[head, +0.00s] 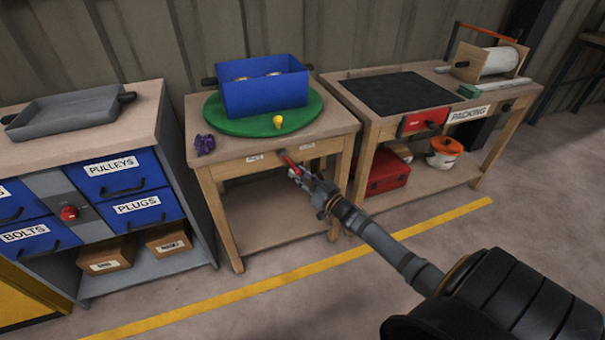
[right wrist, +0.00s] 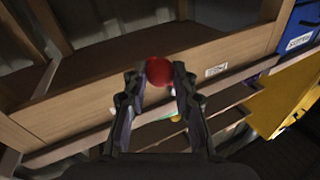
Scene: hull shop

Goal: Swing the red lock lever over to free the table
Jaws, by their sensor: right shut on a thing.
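The red lock lever (head: 287,160) is on the front edge of the small wooden table (head: 222,172), between two small white labels. My right gripper (head: 300,173) reaches it from the front right and is shut on its end. In the right wrist view the lever's round red knob (right wrist: 159,70) sits between the fingertips of my right gripper (right wrist: 160,80). On the table lies a green round turntable (head: 232,124) with a blue bin (head: 265,96) and a small yellow knob (head: 278,121). The lever's pivot is hard to make out. My left gripper is not in view.
A purple object (head: 204,144) lies at the table's front left corner. A drawer cabinet (head: 130,176) stands to the left, with a grey tray (head: 65,111) on top. A packing bench (head: 345,88) stands close on the right. The floor in front is clear, with a yellow line.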

